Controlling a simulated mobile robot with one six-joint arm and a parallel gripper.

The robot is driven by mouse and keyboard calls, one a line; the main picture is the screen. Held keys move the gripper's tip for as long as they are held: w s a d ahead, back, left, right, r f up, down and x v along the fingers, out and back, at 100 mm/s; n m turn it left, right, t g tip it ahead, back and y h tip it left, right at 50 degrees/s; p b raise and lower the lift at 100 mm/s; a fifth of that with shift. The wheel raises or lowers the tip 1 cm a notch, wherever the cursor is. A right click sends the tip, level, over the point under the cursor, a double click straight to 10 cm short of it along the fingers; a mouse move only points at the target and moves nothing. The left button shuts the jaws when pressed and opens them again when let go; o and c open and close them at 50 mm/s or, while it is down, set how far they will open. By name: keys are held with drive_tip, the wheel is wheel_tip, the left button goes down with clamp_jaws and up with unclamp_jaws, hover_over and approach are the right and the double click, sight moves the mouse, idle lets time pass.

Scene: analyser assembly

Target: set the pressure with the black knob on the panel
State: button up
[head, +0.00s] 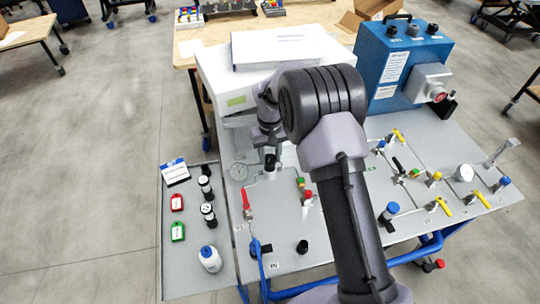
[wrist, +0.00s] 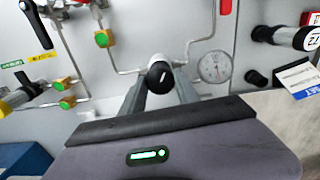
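The black knob (wrist: 160,76) sits on a light-coloured fitting on the grey panel. In the wrist view it lies between the ends of my gripper's two fingers (wrist: 161,80). In the head view the knob (head: 270,160) shows just below my gripper (head: 268,140). The fingers stand apart, one on each side of the knob; I cannot tell whether they touch it. A round white pressure gauge (wrist: 215,66) is just right of the knob in the wrist view, its reading too small to make out. The gauge (head: 238,171) is left of the knob in the head view.
Thin metal tubes and yellow-green fittings (wrist: 104,38) run beside the knob. A red-handled valve (head: 247,200) stands near the panel's left side. Bottles and red and green tags lie on the grey side shelf (head: 190,282). A blue box (head: 400,60) stands behind.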

sight(270, 158)
clamp_jaws()
drive_tip(key=m, duration=0.3)
drive_tip(key=o, duration=1.2)
unclamp_jaws()
drive_tip(key=shift+c, duration=0.2)
wheel_tip(270, 158, up, 18)
drive_tip(key=p, duration=0.4)
drive_tip(key=shift+f+p, duration=0.25)
drive_tip(key=shift+p, duration=0.15)
